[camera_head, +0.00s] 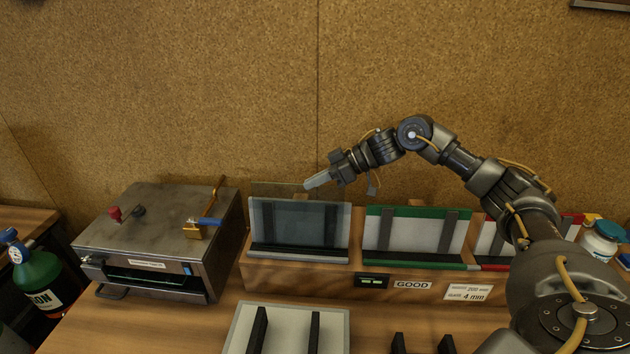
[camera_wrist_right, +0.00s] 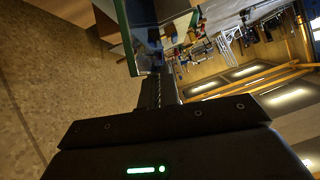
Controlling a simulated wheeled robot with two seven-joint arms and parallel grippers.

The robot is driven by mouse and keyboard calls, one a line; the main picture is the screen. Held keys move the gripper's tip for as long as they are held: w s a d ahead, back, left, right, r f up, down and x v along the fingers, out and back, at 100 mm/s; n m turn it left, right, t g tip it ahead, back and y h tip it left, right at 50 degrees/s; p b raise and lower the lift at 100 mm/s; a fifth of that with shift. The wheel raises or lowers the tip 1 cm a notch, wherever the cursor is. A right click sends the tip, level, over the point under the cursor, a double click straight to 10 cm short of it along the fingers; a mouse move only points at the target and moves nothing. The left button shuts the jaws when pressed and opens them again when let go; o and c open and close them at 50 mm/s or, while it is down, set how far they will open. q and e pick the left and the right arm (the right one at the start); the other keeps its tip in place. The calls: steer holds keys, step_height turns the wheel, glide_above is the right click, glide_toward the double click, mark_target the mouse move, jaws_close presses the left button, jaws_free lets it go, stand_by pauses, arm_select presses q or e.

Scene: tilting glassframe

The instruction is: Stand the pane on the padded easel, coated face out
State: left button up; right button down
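A clear, tinted pane (camera_head: 275,188) stands nearly upright at the grey padded easel (camera_head: 297,255), the leftmost of the row, with its faint top edge rising above the easel's back. My right gripper (camera_head: 312,184) reaches in from the right to the pane's upper right edge, its fingers close together on it. In the right wrist view, the pane's greenish edge (camera_wrist_right: 124,38) meets the fingertips (camera_wrist_right: 157,84). I cannot tell which face is coated, or whether the pane's foot rests on the ledge. My left gripper is not in view.
A green-edged easel (camera_head: 412,236) marked GOOD and a red-edged one (camera_head: 492,240) stand to the right. A metal machine (camera_head: 160,235) with a slot stands left. A pale rack (camera_head: 285,335) with dark bars lies in front. A green bottle (camera_head: 38,275) stands far left, white jars (camera_head: 600,240) right.

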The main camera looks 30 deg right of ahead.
steer(key=shift+f, duration=0.1)
stand_by(0.6)
steer(key=c, duration=1.6)
jaws_free()
steer(key=shift+o, duration=0.2)
steer(key=shift+f, duration=0.15)
steer(key=shift+s+d+r, duration=0.2)
steer(key=shift+s+d, duration=0.05)
steer(key=shift+d, duration=0.2)
steer(key=b+v, duration=0.4)
steer(key=v, duration=0.6)
steer(key=shift+a, duration=0.15)
